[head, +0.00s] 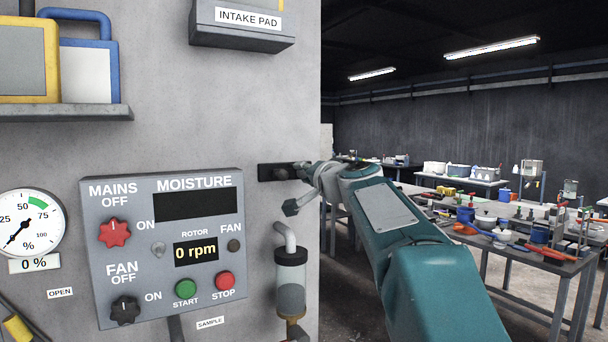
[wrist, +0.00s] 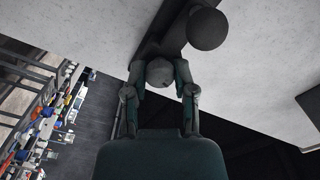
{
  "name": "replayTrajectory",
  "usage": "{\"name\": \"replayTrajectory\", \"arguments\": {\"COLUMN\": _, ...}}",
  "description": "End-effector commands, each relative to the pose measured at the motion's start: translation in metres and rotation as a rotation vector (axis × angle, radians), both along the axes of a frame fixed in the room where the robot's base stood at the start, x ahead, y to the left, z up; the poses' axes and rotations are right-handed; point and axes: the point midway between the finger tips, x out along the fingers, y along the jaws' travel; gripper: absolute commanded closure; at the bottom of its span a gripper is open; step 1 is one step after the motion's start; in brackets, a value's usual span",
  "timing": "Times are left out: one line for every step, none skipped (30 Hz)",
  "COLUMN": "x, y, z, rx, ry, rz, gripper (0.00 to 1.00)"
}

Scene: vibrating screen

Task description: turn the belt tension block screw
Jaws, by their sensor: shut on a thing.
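The belt tension block (head: 266,172) is a dark bar fixed to the grey wall near its right edge, right of the control panel. It also shows in the wrist view as a dark strip (wrist: 180,25). My gripper (head: 302,172) is at the right end of the block. In the wrist view my gripper (wrist: 160,78) has its two fingers closed around the grey rounded screw head (wrist: 160,72). A larger dark round knob (wrist: 207,29) stands on the block beside it. The screw is mostly hidden by my gripper in the head view.
The control panel (head: 165,245) with red, green and black controls is left of my gripper. A clear cylinder with a pipe (head: 290,280) hangs below it. The intake pad box (head: 243,25) is above. Cluttered workbenches (head: 520,240) stand at the right, beyond the wall edge.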

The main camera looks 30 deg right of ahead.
Motion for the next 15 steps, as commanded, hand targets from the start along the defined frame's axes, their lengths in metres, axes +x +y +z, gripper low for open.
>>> {"name": "replayTrajectory", "arguments": {"x": 0.0009, "y": -0.0007, "z": -0.0027, "rx": 0.043, "ry": 0.006, "rz": -0.001, "gripper": 1.0}}
{"name": "replayTrajectory", "arguments": {"x": 0.0009, "y": -0.0006, "z": -0.0028, "rx": 0.072, "ry": 0.007, "rz": 0.0, "gripper": 1.0}}
{"name": "replayTrajectory", "arguments": {"x": 0.0009, "y": -0.0007, "z": -0.0029, "rx": 0.11, "ry": 0.008, "rz": 0.0, "gripper": 1.0}}
{"name": "replayTrajectory", "arguments": {"x": 0.001, "y": -0.0008, "z": -0.003, "rx": 0.138, "ry": 0.009, "rz": 0.0, "gripper": 1.0}}
{"name": "replayTrajectory", "arguments": {"x": 0.001, "y": -0.0008, "z": -0.0032, "rx": 0.167, "ry": 0.01, "rz": 0.0, "gripper": 1.0}}
{"name": "replayTrajectory", "arguments": {"x": 0.001, "y": -0.0008, "z": -0.0033, "rx": 0.205, "ry": 0.012, "rz": -0.001, "gripper": 1.0}}
{"name": "replayTrajectory", "arguments": {"x": 0.001, "y": -0.0008, "z": -0.0034, "rx": 0.233, "ry": 0.013, "rz": -0.001, "gripper": 1.0}}
{"name": "replayTrajectory", "arguments": {"x": 0.001, "y": -0.0009, "z": -0.0035, "rx": 0.262, "ry": 0.014, "rz": -0.001, "gripper": 1.0}}
{"name": "replayTrajectory", "arguments": {"x": 0.001, "y": -0.0009, "z": -0.0037, "rx": 0.3, "ry": 0.015, "rz": -0.001, "gripper": 1.0}}
{"name": "replayTrajectory", "arguments": {"x": 0.001, "y": -0.0009, "z": -0.0038, "rx": 0.328, "ry": 0.016, "rz": -0.001, "gripper": 1.0}}
{"name": "replayTrajectory", "arguments": {"x": 0.001, "y": -0.0009, "z": -0.0039, "rx": 0.357, "ry": 0.017, "rz": -0.001, "gripper": 1.0}}
{"name": "replayTrajectory", "arguments": {"x": 0.001, "y": -0.0009, "z": -0.0041, "rx": 0.395, "ry": 0.019, "rz": -0.001, "gripper": 1.0}}
{"name": "replayTrajectory", "arguments": {"x": 0.0011, "y": -0.0009, "z": -0.0042, "rx": 0.423, "ry": 0.02, "rz": -0.001, "gripper": 1.0}}
{"name": "replayTrajectory", "arguments": {"x": 0.0011, "y": -0.0009, "z": -0.0043, "rx": 0.452, "ry": 0.021, "rz": -0.001, "gripper": 1.0}}
{"name": "replayTrajectory", "arguments": {"x": 0.0011, "y": -0.0009, "z": -0.0045, "rx": 0.489, "ry": 0.023, "rz": 0.0, "gripper": 1.0}}
